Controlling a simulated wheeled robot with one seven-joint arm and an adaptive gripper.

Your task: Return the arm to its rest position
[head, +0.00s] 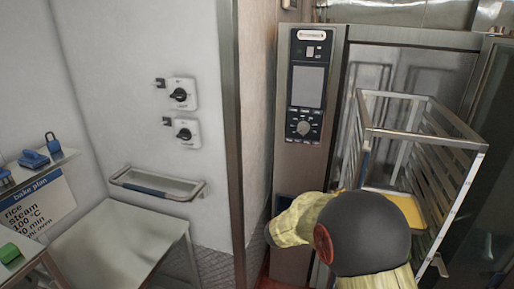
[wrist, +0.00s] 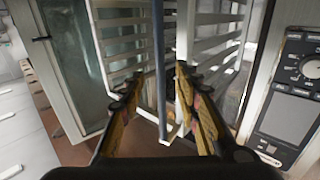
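My arm (head: 365,232), with a dark round joint cover and pale yellow-green links, reaches up from the bottom of the head view, in front of the oven. My gripper is hidden behind it there. In the wrist view my gripper (wrist: 158,78) is open, with its two yellow-and-black fingers apart. A thin blue-grey upright bar shows between the fingers; I cannot tell how far beyond them it stands. No object is clearly held.
A metal rack trolley (head: 464,205) stands in the oven opening right of my arm. Left are a wall with two rotary switches (head: 182,94), a rail (head: 158,185), and a pale table (head: 120,240). Blue padlocks (head: 40,157) sit on a shelf.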

